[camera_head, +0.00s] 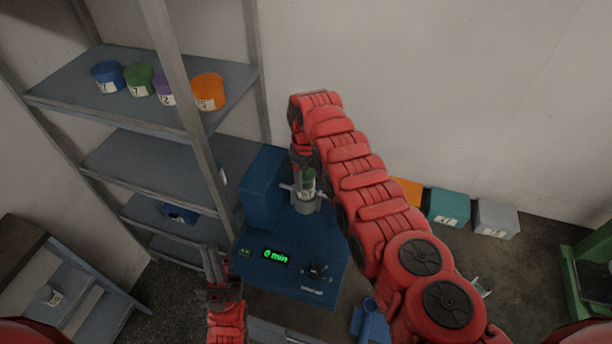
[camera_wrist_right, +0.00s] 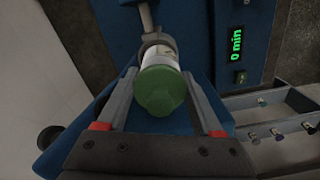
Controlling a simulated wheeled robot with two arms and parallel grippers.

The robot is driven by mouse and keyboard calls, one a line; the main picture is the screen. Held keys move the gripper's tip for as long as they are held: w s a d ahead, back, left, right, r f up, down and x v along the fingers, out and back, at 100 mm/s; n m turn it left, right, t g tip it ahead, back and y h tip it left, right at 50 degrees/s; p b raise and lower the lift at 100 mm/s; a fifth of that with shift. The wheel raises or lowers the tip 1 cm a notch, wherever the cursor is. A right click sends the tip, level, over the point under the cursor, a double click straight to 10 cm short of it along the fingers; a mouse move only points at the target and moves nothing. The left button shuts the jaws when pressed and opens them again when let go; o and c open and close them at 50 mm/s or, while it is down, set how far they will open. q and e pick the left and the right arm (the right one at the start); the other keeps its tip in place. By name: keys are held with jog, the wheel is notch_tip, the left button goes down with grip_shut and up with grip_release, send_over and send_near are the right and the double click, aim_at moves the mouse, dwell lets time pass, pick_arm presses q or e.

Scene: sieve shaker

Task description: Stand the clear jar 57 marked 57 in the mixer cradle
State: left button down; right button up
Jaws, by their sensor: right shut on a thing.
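The jar has a green lid and a pale label, and stands at the blue mixer (camera_head: 258,205) in the head view (camera_head: 308,182). Its number cannot be read. In the right wrist view the jar's green lid (camera_wrist_right: 160,92) faces me, and its lower end meets the grey cradle (camera_wrist_right: 152,38). I cannot tell whether the base is fully seated. My right gripper (camera_head: 305,178) is shut on the jar, one finger on each side. My left gripper (camera_head: 214,256) is in front of the mixer's left side, empty, its fingers slightly apart.
The mixer display (camera_head: 276,256) reads 0 min. A shelf rack (camera_head: 150,155) at left holds several coloured tubs. Orange, teal (camera_head: 448,208) and grey (camera_head: 495,218) boxes stand on the floor by the wall. A green frame (camera_head: 588,270) stands far right.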

jog(key=shift+f, duration=0.15)
dwell(0.3)
jog(key=shift+f+b, duration=0.6)
jog(key=shift+b, duration=0.15)
jog(key=shift+f+b, duration=0.6)
jog(key=shift+f+b, duration=0.3)
jog(key=shift+f, duration=0.05)
jog(key=shift+f+b, duration=0.55)
jog(key=shift+b, duration=0.05)
dwell(0.3)
jog(key=shift+f+b, duration=0.25)
jog(key=shift+b, duration=0.05)
dwell(0.4)
